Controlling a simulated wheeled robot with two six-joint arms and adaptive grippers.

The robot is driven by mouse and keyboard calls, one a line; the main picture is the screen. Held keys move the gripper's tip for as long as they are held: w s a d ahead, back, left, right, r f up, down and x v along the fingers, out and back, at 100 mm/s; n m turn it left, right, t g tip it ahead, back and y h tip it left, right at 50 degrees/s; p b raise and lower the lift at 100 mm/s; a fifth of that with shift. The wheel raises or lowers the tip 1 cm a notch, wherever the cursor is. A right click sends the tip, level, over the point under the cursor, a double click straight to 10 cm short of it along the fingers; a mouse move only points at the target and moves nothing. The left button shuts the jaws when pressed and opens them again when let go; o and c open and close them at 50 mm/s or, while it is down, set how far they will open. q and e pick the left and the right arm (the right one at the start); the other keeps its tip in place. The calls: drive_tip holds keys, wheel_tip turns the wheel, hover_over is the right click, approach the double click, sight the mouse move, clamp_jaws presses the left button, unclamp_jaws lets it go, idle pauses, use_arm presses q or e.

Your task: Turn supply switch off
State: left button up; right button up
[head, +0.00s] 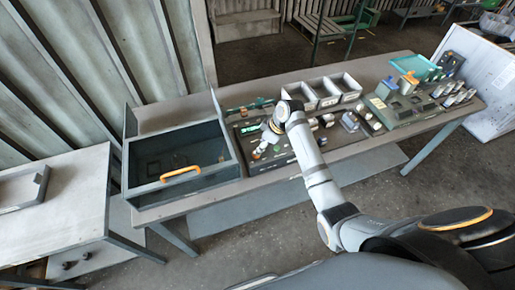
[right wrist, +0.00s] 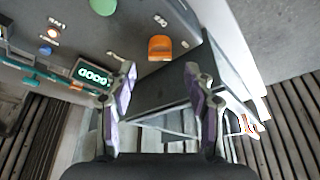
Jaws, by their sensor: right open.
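A dark panel (right wrist: 130,25) fills the top of the right wrist view, with small white markings that I cannot read. An orange switch-like part (right wrist: 159,47) stands on it, in line with the space between my right fingertips; I cannot tell for sure that it is the supply switch, or its position. My right gripper (right wrist: 159,72) is open and empty, with its fingers either side of that line and apart from the part. In the head view my right gripper (head: 265,147) is over the dark panel on the table, partly hiding it. My left gripper is not in view.
A green lit display (right wrist: 93,75), a green round button (right wrist: 103,6) and a blue knob (right wrist: 45,50) are on the panel. An open box with an orange handle (head: 181,174) is at its left on the table. Grey bins (head: 322,92) stand behind to the right.

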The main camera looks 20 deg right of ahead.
drive_tip(key=x, duration=0.5)
drive_tip(key=shift+f+p, duration=0.15)
drive_tip(key=shift+p, duration=0.25)
clamp_jaws()
